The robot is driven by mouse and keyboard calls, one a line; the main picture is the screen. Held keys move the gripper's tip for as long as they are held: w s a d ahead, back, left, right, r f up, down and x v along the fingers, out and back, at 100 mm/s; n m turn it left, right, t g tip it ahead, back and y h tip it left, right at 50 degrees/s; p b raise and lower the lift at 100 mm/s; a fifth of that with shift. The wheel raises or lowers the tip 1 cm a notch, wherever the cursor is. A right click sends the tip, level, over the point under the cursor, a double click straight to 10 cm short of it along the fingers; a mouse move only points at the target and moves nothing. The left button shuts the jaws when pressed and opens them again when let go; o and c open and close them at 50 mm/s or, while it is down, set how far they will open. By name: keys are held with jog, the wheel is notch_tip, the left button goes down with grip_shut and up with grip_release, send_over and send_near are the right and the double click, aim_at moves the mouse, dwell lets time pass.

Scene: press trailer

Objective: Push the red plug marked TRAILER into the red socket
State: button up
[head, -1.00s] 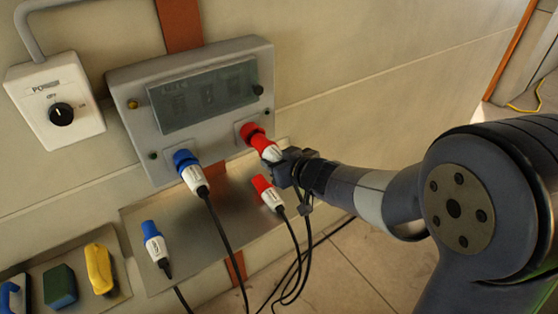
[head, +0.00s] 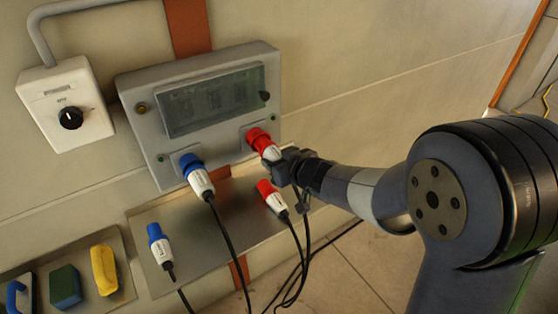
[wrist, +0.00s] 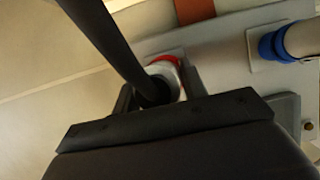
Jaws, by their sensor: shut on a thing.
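My gripper (head: 280,163) is shut on a red plug with a white body (head: 271,152), which points up and left into the red socket (head: 251,132) on the grey panel. Its red front meets the socket; how deep it sits I cannot tell. In the wrist view, the red rim (wrist: 172,59) and pale plug body (wrist: 161,70) show beyond my dark gripper, which hides much of the plug. A second red plug (head: 271,195) lies on the metal shelf below. The label on each red plug is too small to read.
A blue plug (head: 199,179) sits in the panel's (head: 145,125) left socket. Another blue plug (head: 159,245) lies on the metal shelf (head: 200,255). Black cables (head: 228,245) hang below.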

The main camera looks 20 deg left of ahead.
jog(key=shift+w+a+p, duration=0.45)
jog(key=shift+w+a, duration=0.35)
jog(key=shift+a, duration=0.2)
jog(key=o, duration=1.2)
jog(key=p+v, duration=0.1)
jog(key=v, duration=1)
jog(key=shift+a, duration=0.1)
jog(key=b+x, duration=0.1)
jog(key=x, duration=0.9)
jog(key=shift+w+a+f, duration=0.15)
jog(key=shift+w+f, duration=0.05)
jog(key=shift+w, duration=0.05)
jog(key=shift+s+d, duration=0.2)
jog(key=shift+d, duration=0.05)
